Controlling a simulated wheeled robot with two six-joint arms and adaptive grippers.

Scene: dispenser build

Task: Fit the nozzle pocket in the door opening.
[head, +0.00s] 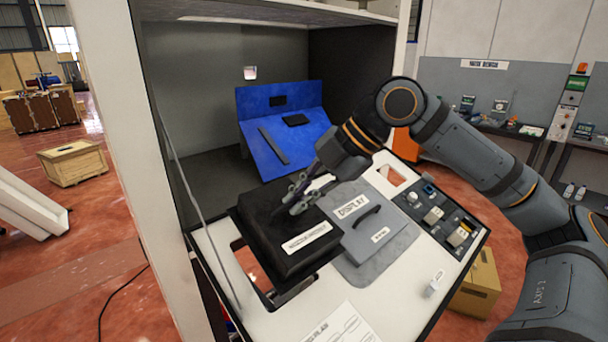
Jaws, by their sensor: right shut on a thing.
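The nozzle pocket is a black box (272,238) with a white label on its near side. My right gripper (296,202) is shut on its top. The box is over the left part of the white door panel (220,232). The door opening (247,262) shows as a dark-edged gap at the box's left and near sides, with red floor seen through it. The box covers most of the opening, so I cannot tell whether it is seated or held just above. My left gripper is not in view.
A grey plate marked DISPLAY with a black handle (372,238) lies right of the box. A dark tray of small parts (440,215) is farther right. A blue angled panel (305,145) stands behind in the cabinet. A printed sheet (342,325) lies at the front.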

